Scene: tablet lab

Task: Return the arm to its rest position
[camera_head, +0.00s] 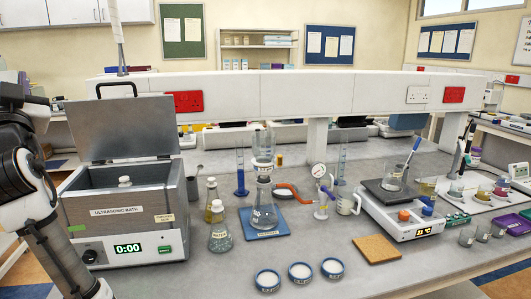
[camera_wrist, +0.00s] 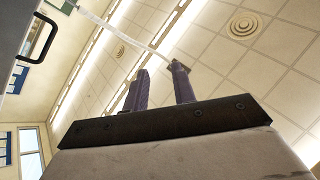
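My arm is folded at the left edge of the head view, beside the ultrasonic bath (camera_head: 124,212). My gripper's fingertips are not visible in the head view. In the wrist view my gripper (camera_wrist: 160,80) points up toward the ceiling. Its two dark fingers stand apart with a clear gap, and nothing is between them.
The bath's lid stands raised and its display reads 0:00. Flasks, including one on a blue plate (camera_head: 284,222), stand mid-bench. Three small dishes (camera_head: 301,272) lie near the front edge. A hotplate (camera_head: 405,221) with a beaker is at right, near a cork mat (camera_head: 377,248).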

